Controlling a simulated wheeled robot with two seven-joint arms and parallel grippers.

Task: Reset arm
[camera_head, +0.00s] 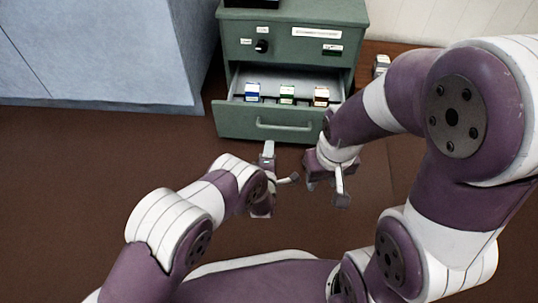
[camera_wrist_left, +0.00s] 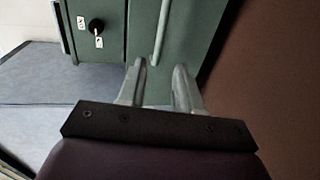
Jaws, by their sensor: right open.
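My left gripper (camera_head: 279,164) is in front of the green cabinet's open drawer, short of the drawer front in the head view. In the left wrist view its two fingers (camera_wrist_left: 159,75) stand apart with nothing between them, and the drawer's bar handle shows just beyond the tips. My right gripper (camera_head: 326,186) is to the right of the left one, pointing down in front of the drawer's right side. It is open, and I see nothing held in it. No lever is clearly visible.
The green cabinet (camera_head: 240,28) has a black knob (camera_head: 262,46) on its upper front. A pale blue cabinet (camera_head: 90,50) stands at left. The brown floor (camera_head: 80,170) is clear.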

